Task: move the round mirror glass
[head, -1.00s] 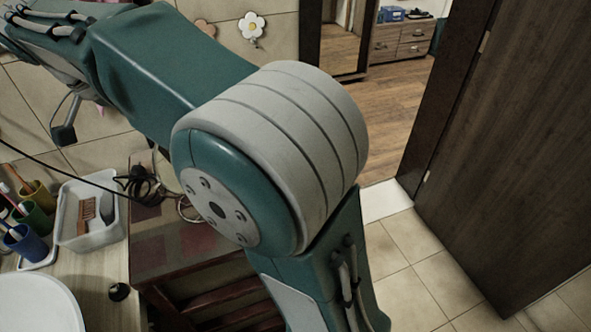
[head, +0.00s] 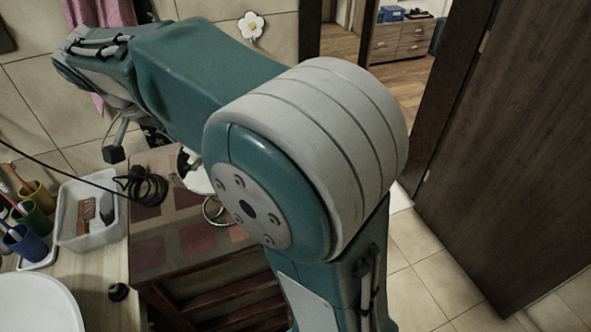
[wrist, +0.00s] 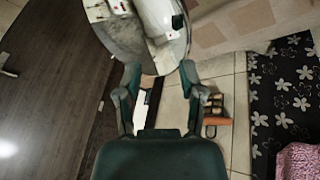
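The round mirror glass (head: 193,172) shows in the head view above the patterned cabinet top, beside my arm's large grey joint, which hides part of it. A thin metal ring (head: 212,211) shows just below it. In the wrist view the mirror (wrist: 160,28) fills the top middle, tilted, with reflections in its face. The exact finger contact is hard to see. In the head view the fingers are hidden.
A patterned cabinet (head: 160,245) stands below. A dark door (head: 510,150) is at right. In the wrist view a black floral mat (wrist: 283,95) lies right.

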